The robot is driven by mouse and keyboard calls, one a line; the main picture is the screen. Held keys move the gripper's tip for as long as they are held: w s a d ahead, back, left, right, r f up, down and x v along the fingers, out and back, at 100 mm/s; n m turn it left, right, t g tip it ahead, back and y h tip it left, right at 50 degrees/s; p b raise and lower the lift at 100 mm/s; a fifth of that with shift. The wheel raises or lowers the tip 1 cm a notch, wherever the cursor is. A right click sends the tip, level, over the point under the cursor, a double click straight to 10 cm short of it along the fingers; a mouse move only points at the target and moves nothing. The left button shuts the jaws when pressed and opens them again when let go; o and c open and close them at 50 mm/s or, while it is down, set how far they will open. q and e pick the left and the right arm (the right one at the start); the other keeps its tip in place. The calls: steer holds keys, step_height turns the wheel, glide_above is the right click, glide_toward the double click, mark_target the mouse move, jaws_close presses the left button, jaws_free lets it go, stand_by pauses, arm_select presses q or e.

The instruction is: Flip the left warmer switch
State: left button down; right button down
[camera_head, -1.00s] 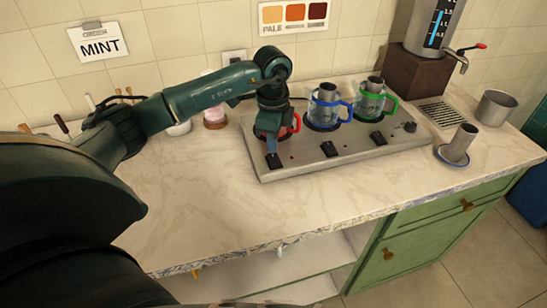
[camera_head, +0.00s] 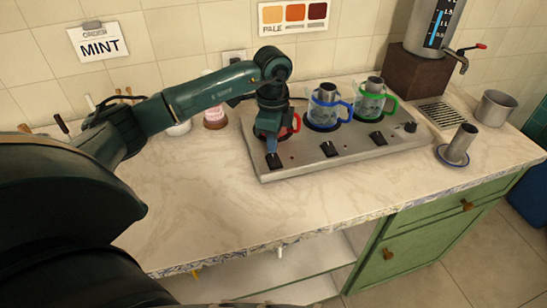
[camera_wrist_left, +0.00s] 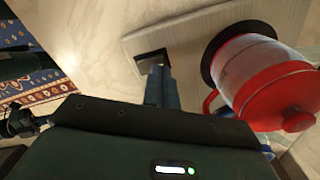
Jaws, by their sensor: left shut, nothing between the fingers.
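The left warmer switch (camera_head: 273,160) is a black rocker at the left front of the steel warmer plate (camera_head: 325,165). It also shows in the left wrist view (camera_wrist_left: 154,60). My left gripper (camera_head: 271,150) is shut and empty, pointing down, with its fingertips right at the switch; I cannot tell whether they touch it. In the left wrist view my gripper (camera_wrist_left: 158,72) overlaps the switch's near edge. The red-handled pot (camera_wrist_left: 270,82) stands on its burner just beside the fingers, partly hidden behind my gripper in the head view. My right gripper is not in view.
A blue-handled pot (camera_head: 326,108) and a green-handled pot (camera_head: 371,101) stand on the other burners. Two more switches (camera_head: 329,149) (camera_head: 378,138) and a knob (camera_head: 410,127) are on the plate. The counter in front (camera_head: 220,215) is clear.

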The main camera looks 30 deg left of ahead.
mark_target(272, 155)
arm_select(q)
steer(key=shift+f+b, duration=0.65)
steer(key=shift+f, duration=0.45)
stand_by(0.7)
steer(key=shift+r, duration=0.15)
step_height(272, 155, up, 7)
steer(key=p, duration=0.6)
stand_by(0.6)
